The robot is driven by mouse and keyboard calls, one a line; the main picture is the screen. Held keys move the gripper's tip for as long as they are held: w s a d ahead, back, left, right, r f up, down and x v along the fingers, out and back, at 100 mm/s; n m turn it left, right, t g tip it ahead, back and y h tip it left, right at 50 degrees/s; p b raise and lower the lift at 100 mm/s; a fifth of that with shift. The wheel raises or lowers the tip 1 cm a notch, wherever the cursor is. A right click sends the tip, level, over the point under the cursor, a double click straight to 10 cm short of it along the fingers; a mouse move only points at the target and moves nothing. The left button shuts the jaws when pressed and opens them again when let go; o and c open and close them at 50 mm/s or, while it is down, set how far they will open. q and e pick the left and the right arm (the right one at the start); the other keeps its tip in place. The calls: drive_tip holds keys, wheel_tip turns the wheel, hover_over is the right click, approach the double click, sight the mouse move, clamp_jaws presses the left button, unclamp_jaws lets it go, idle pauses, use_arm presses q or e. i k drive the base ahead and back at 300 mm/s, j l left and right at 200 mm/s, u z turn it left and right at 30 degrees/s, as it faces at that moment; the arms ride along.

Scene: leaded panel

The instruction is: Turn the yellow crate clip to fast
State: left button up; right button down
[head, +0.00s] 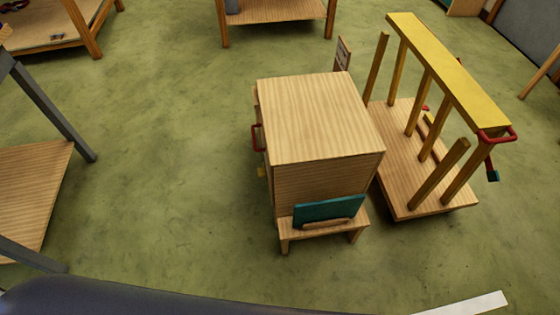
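A wooden box (320,118) like a crate or cabinet stands on the floor in the middle of the head view. A red handle (257,137) sticks out from its left side. A small yellow piece (262,171) shows low at that same side, mostly hidden by the box. I cannot tell whether it is the crate clip or how it is turned. Neither of my grippers is in view.
A teal panel (328,210) leans on a low wooden stand at the box's front. Green floor (170,150) is clear left of the box. A shelf (35,190) stands far left.

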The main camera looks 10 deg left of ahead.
sight(261, 173)
drive_tip(key=j+z, duration=0.15)
drive_tip(key=j, duration=1.05)
drive_tip(key=i+j+z, duration=0.35)
drive_tip(key=i+j, duration=0.5)
